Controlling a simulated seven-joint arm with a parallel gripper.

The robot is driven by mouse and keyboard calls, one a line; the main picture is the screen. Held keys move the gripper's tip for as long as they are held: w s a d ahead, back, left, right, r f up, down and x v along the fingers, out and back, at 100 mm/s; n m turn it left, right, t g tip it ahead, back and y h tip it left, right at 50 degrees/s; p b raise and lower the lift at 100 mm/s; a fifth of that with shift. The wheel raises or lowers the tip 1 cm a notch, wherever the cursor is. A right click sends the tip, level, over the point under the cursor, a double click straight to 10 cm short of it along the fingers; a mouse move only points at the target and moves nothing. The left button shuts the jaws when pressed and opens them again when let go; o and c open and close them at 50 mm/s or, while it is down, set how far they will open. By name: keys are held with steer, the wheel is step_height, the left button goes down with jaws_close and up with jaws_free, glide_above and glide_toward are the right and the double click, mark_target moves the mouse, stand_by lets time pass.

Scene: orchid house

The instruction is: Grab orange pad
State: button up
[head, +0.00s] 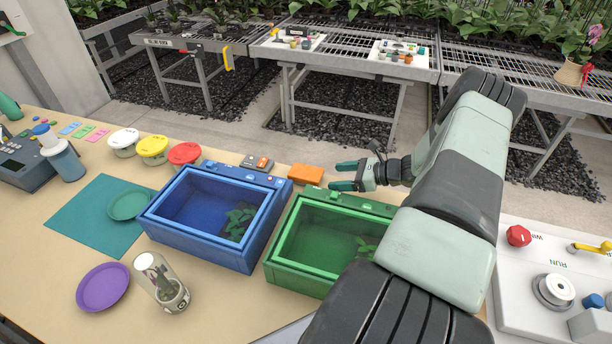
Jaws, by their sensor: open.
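The orange pad (305,174) is a flat block on the bench, behind the gap between the blue bin and the green bin. My gripper (341,177) is just to the right of the pad, its two teal fingers spread and pointing left towards it. The jaws are open and nothing shows between them. The fingertips look close to the pad's right end; whether they touch it I cannot tell. The whole top of the pad is visible.
The blue bin (178,223) and green bin (285,277) hold small plants and stand in front of the pad. A grey device with an orange part (257,162) lies left of it. A control panel (515,290) is at right. The bench's back edge is just behind the pad.

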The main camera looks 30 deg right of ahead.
mark_target(321, 175)
steer(key=x, duration=0.6)
steer(key=shift+w+a, duration=0.15)
steer(key=shift+w, duration=0.05)
steer(key=shift+r, duration=0.1)
steer(key=c, duration=0.7)
